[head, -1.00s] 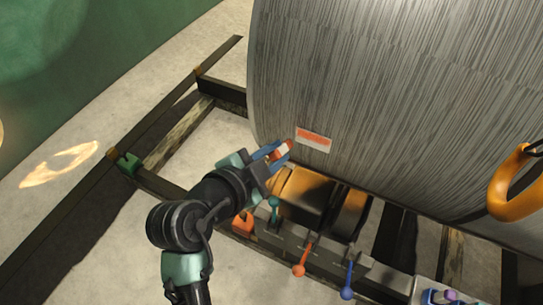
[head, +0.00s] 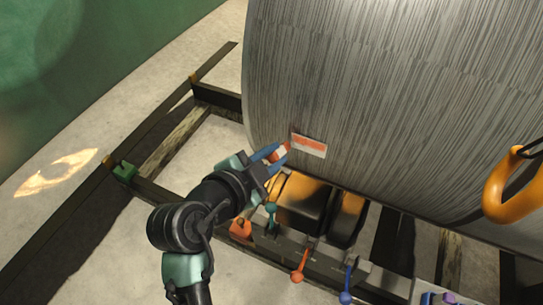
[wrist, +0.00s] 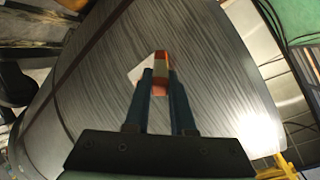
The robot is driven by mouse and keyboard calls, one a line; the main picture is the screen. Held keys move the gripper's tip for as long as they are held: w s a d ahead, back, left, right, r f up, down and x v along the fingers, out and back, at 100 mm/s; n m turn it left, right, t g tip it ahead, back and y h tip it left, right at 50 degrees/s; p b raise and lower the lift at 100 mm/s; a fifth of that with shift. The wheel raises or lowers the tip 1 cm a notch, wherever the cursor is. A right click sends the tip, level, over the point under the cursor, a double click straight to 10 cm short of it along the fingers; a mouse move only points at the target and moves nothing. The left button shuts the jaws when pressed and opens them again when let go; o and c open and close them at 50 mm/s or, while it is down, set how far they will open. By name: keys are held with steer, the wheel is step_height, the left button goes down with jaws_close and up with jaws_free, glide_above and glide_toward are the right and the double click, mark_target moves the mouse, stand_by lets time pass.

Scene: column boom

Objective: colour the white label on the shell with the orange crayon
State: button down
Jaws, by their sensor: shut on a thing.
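The shell (head: 380,90) is a large grey streaked metal cylinder, and its curved surface also fills the wrist view (wrist: 215,75). The white label (head: 310,145) sits low on its left part and bears a patch of orange colour across its middle. My gripper (head: 277,153) is shut on the orange crayon (head: 283,151), which has a pale band. The crayon tip is at or very near the label's left edge; I cannot tell if it touches. In the wrist view the crayon (wrist: 160,72) stands between the blue fingers and partly hides the label (wrist: 142,70).
Below the shell are orange-and-black rollers (head: 303,197) and levers with a red knob (head: 298,277) and a blue knob (head: 346,297). An orange hook or ring (head: 508,190) hangs at the right. A dark frame (head: 150,120) runs along the left floor.

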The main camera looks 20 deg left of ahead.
steer(key=shift+w, duration=0.25)
steer(key=shift+s+d, duration=0.2)
steer(key=shift+d, duration=2.05)
steer(key=shift+d, duration=2.15)
steer(key=shift+w+a, duration=0.2)
steer(key=shift+a, duration=4.25)
steer(key=s, duration=0.6)
steer(key=shift+f+b, duration=0.15)
steer(key=shift+b, duration=0.15)
steer(key=shift+s, duration=0.1)
steer(key=shift+s+a, duration=0.1)
steer(key=shift+s, duration=1.35)
